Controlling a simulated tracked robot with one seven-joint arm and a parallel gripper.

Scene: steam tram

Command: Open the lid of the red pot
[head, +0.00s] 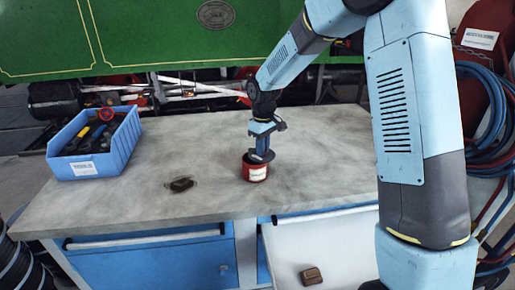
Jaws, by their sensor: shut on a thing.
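The red pot (255,173) stands upright near the middle of the grey bench top and has a pale label on its front. A dark, disc-like lid (261,157) is at the pot's top, just below my gripper's fingers. My gripper (263,150) points down from above and is shut on the lid. The fingertips are small and partly lost against the dark lid. I cannot tell whether the lid still touches the rim all round.
A blue bin (95,145) of tools stands at the bench's back left. A small dark object (181,184) lies on a dark stain left of the pot. Blue drawers (150,258) are below. A brown block (311,275) lies on a white surface at the front.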

